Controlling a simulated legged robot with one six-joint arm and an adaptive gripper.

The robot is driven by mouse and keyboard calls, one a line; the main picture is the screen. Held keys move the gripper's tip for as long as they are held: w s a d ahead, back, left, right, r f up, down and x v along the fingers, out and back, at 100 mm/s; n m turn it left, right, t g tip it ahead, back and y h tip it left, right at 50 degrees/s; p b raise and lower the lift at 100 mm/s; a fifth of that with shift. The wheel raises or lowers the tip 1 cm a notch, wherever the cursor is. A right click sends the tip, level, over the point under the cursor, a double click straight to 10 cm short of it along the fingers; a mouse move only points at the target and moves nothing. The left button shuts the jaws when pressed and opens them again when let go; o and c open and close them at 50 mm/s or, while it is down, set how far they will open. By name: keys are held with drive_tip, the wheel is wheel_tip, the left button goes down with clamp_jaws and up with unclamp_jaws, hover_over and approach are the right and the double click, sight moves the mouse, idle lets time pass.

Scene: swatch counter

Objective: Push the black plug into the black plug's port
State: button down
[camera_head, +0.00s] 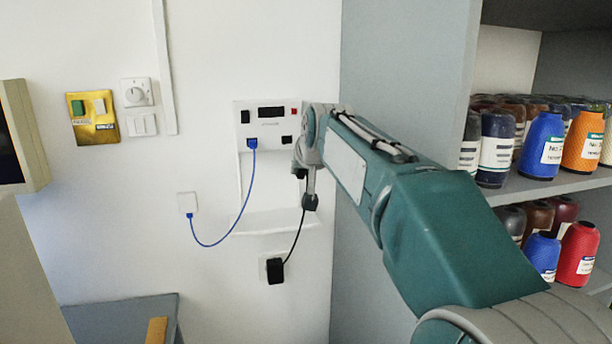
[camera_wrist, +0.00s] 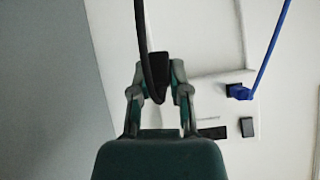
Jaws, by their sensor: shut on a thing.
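My gripper (camera_head: 310,190) is shut on the black plug (camera_head: 310,203), which hangs below my wrist in the head view with its black cord running down. In the wrist view my fingers (camera_wrist: 158,88) pinch the plug (camera_wrist: 159,66), and the cord loops in front of it. The small black port (camera_head: 287,140) is on the white wall panel (camera_head: 268,128), right of the blue plug. The plug is lower and to the right of the port in the head view. I cannot make out the port in the wrist view.
The blue plug (camera_head: 252,142) sits in the panel, and its blue cord (camera_head: 240,205) hangs to a white wall box (camera_head: 187,203). The black cord ends at a black block (camera_head: 275,270) on the wall. A white ledge (camera_head: 275,222) lies below the panel.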

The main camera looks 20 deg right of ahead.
drive_tip(key=shift+w+r+t, duration=0.3)
drive_tip(key=shift+w+t, duration=0.55)
drive_tip(key=shift+t, duration=0.6)
drive_tip(key=shift+w+r+t, duration=0.25)
drive_tip(key=shift+w+t, duration=0.6)
drive_tip(key=shift+t, duration=0.6)
drive_tip(key=shift+w+a, duration=0.1)
drive_tip(key=shift+a+r+t+h, duration=0.1)
drive_tip(key=shift+r+t+h, duration=0.05)
drive_tip(key=shift+t, duration=0.5)
drive_tip(key=shift+r+t+h, duration=0.15)
drive_tip(key=shift+t, duration=0.5)
drive_tip(key=shift+s+a+r+n+t, duration=0.1)
drive_tip(key=shift+s+r+n+t, duration=0.1)
drive_tip(key=shift+t, duration=0.3)
drive_tip(key=shift+s+r+n+t, duration=0.1)
drive_tip(key=shift+r+t, duration=0.1)
drive_tip(key=shift+t, duration=0.3)
drive_tip(key=s+t, duration=0.1)
drive_tip(key=s+r+t, duration=0.1)
drive_tip(key=s+a+t, duration=0.1)
drive_tip(key=shift+s+r+n+t, duration=0.2)
drive_tip(key=shift+s+n+t, duration=0.1)
drive_tip(key=shift+s, duration=0.1)
